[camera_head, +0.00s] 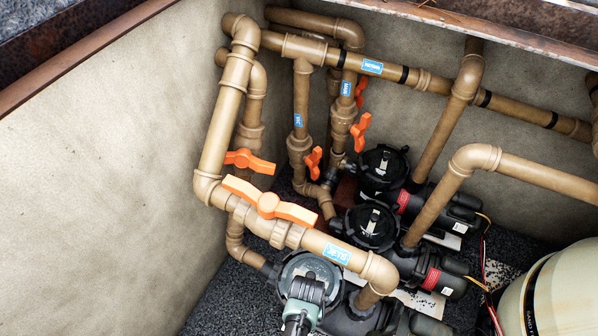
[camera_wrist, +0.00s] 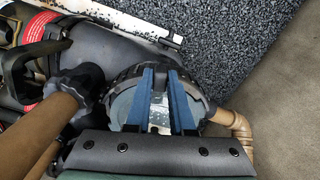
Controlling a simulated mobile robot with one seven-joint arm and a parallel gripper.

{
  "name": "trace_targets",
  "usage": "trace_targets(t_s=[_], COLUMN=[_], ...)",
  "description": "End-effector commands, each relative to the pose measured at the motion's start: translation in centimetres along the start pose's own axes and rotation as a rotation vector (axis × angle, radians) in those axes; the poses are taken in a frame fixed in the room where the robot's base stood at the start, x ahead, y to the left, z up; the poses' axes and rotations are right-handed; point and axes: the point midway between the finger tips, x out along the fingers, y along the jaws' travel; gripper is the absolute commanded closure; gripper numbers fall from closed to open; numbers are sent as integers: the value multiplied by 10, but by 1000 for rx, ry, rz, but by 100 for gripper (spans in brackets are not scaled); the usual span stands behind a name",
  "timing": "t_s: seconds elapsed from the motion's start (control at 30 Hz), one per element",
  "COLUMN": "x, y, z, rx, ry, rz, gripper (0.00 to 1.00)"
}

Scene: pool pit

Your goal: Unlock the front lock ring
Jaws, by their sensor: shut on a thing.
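The front pump's round lid with its black lock ring (camera_head: 291,262) sits at the bottom centre of the head view, partly hidden by my gripper (camera_head: 306,286). The lock ring (camera_wrist: 128,73) also shows in the wrist view, around a pale grey lid. My gripper (camera_wrist: 161,74) reaches down over the middle of the lid. Its two blue fingers stand on either side of a narrow dark raised part in the centre and are shut on it. In the head view my fingertips are hidden. I cannot tell how far the ring is turned.
Two more black pump lids, middle (camera_head: 371,227) and back (camera_head: 383,166), stand behind. A brown pipe with an orange valve handle (camera_head: 268,204) runs close beside the front pump. A beige tank (camera_head: 560,300) is at the right. Dark gravel (camera_head: 222,300) is clear at the left.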

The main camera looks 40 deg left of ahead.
Motion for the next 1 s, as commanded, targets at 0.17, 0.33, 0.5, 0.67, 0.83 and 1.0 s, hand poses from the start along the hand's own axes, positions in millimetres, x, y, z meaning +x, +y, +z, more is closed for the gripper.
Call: trace_targets(t_s=[0.17,0.33,0.5,0.67,0.83,1.0], x=[-1,-1,-1,-1,0,0], y=[11,19,27,34,39,42], z=[-1,-3,-4,-6,-8,-9], rx=[-85,-171,-252,-318,-373,-409], ry=[0,2,1,1,2,2], rz=[2,2,2,2,2,2], gripper=[100,100,100,100,100,100])
